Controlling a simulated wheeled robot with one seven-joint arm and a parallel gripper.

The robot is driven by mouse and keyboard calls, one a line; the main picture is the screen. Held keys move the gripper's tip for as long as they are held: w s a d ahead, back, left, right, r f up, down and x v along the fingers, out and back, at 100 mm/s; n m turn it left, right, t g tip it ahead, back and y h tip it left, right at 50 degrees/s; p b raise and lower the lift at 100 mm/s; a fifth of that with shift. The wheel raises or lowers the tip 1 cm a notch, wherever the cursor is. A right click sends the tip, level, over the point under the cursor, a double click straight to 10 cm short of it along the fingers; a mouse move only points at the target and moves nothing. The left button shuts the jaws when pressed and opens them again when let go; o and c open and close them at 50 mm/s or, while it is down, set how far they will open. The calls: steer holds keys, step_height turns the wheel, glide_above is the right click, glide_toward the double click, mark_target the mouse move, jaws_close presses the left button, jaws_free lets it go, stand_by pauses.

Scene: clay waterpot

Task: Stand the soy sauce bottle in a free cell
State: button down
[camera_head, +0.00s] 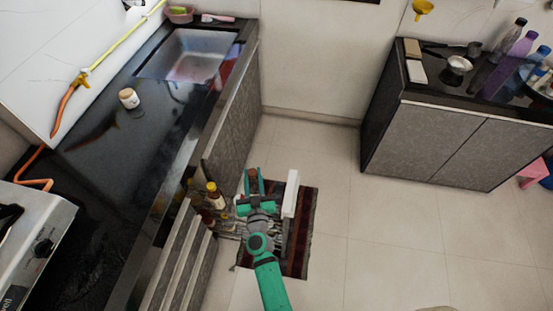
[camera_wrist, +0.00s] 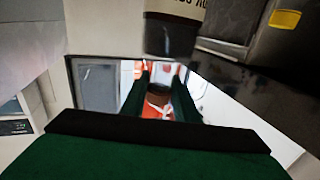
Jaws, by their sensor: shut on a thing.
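The soy sauce bottle (camera_head: 253,174) shows only as a small dark reddish-brown shape between the fingers of my gripper (camera_head: 254,182), which is shut on it. Its label and most of its body are hidden. In the wrist view, a dark brown end (camera_wrist: 158,92) shows between the two green fingers. My gripper is above the pulled-out drawer, left of its white front (camera_head: 290,193). Bottles stand in the drawer to the left of my gripper, one with a yellow cap (camera_head: 213,192). The cells are largely hidden by my arm, so I cannot tell which are free.
In the wrist view, a dark labelled bottle (camera_wrist: 172,25) stands out at the top. The black counter (camera_head: 105,170) is at the left, with a small white jar (camera_head: 129,98). A dark red rug (camera_head: 302,235) lies below the drawer.

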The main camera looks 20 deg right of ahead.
steer(key=shift+w+f, duration=0.25)
steer(key=shift+w, duration=0.05)
steer(key=w+d+f+m+g+h, duration=0.4)
steer(key=d+m+h, duration=0.1)
steer(key=d, duration=0.1)
steer(key=w+d+f+m+g+h, duration=0.4)
steer(key=d+g+h, duration=0.1)
steer(key=d+h, duration=0.1)
steer(key=shift+w+d+f+m+g+h, duration=0.3)
steer(key=shift+w+d+f+m, duration=0.1)
steer(key=shift+d, duration=0.25)
steer(key=shift+s+a, duration=4.7)
steer(key=shift+s, duration=2.4)
steer(key=shift+w+f, duration=0.1)
steer(key=shift+f, duration=2.5)
